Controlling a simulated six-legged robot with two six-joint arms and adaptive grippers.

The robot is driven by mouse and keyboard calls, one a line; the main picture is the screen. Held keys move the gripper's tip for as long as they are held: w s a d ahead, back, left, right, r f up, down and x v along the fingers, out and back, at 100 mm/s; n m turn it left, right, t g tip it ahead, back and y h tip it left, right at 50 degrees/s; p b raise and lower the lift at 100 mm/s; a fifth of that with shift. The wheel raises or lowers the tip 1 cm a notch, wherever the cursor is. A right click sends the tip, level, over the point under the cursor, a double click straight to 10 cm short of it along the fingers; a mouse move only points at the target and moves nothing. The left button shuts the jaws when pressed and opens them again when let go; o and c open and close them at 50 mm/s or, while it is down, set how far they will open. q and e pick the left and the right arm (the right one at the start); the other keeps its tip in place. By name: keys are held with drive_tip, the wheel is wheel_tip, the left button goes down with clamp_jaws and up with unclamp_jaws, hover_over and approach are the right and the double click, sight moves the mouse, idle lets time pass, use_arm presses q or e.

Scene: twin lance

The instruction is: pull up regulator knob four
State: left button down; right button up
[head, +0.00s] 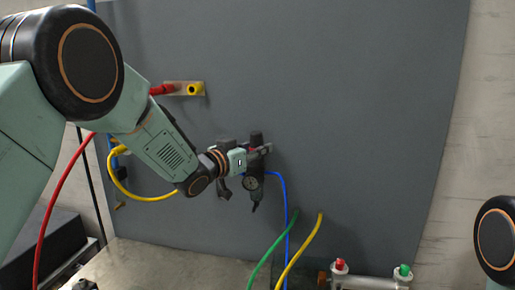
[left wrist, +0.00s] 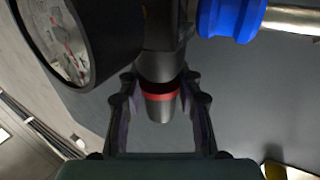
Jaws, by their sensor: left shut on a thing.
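A dark regulator with a black knob (head: 256,138) on top and a round gauge (head: 250,183) is mounted on the grey panel. In the left wrist view the knob (left wrist: 158,108) is a dark cylinder with a red ring, and the gauge (left wrist: 58,40) is large at the upper left. My left gripper (left wrist: 165,90) is shut on the knob, one finger on each side. In the head view my left wrist reaches the regulator from the left, and the fingers are too small to make out. No number shows. My right gripper is out of view.
A blue fitting (left wrist: 230,18) sits close beside the regulator. A blue hose (head: 284,195) runs down from it. Green (head: 270,255) and yellow (head: 302,250) hoses rise below. A pipe with red and green caps (head: 372,281) is at the lower right. The panel to the right is clear.

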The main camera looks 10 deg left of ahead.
use_arm(q)
drive_tip(key=c, duration=1.4)
unclamp_jaws()
drive_tip(key=shift+a+r, duration=0.1)
drive_tip(key=shift+r, duration=0.25)
drive_tip(key=o, duration=0.5)
drive_tip(key=shift+s+a, duration=0.1)
drive_tip(key=shift+s, duration=0.25)
drive_tip(key=shift+o, duration=0.2)
drive_tip(key=shift+w+f, duration=0.15)
drive_tip(key=shift+w, duration=0.15)
drive_tip(key=v, duration=1.2)
drive_tip(key=shift+s, duration=0.2)
drive_tip(key=shift+w+f, duration=0.1)
drive_tip(key=shift+w, duration=0.1)
